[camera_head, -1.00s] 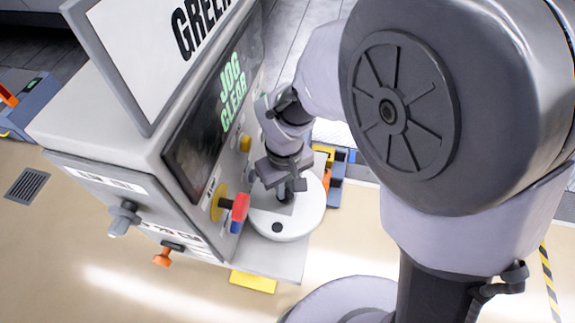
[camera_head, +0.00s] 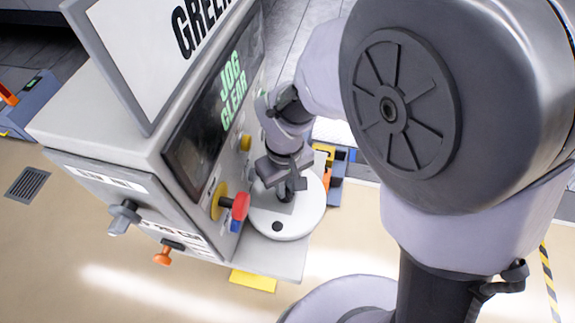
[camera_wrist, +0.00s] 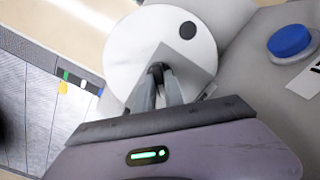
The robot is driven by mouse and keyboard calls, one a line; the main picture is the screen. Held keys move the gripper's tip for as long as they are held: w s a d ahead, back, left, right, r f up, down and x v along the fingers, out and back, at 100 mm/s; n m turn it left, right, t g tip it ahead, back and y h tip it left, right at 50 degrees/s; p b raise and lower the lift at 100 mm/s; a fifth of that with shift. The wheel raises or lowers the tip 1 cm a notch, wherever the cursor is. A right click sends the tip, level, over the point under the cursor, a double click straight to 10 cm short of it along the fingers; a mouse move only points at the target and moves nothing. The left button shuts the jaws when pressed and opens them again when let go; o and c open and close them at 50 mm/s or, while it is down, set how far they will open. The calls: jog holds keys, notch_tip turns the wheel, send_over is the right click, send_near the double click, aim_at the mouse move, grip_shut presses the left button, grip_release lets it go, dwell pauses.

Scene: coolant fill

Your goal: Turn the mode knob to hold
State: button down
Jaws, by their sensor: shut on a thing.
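My gripper (camera_head: 284,192) points down over a round white disc (camera_head: 263,222) at the front of the machine (camera_head: 110,135). In the wrist view, the two fingers (camera_wrist: 161,72) meet above a grey square plate on the white disc (camera_wrist: 125,60). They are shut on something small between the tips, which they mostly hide. I cannot make out which thing it is. No knob is readably marked mode or hold. A grey knob (camera_head: 123,217) and an orange knob (camera_head: 168,253) sit on the machine's left side face, apart from my gripper.
The machine front carries a screen (camera_head: 215,110) reading JOG CLEAR, a red knob on a yellow base (camera_head: 240,206) and a yellow button (camera_head: 245,143), close to my gripper. A blue button (camera_wrist: 290,41) shows in the wrist view. A yellow block (camera_head: 253,281) lies below.

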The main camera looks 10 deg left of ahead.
jog(key=shift+n, duration=0.3)
dwell(0.4)
jog(key=n+p, duration=0.2)
jog(key=n, duration=0.1)
jog(key=shift+r+n, duration=0.1)
jog(key=shift+n, duration=0.2)
jog(key=shift+n+p, duration=0.85)
jog(key=shift+n, duration=1.45)
jog(key=c, duration=1.4)
grip_release()
jog(key=shift+c, duration=0.2)
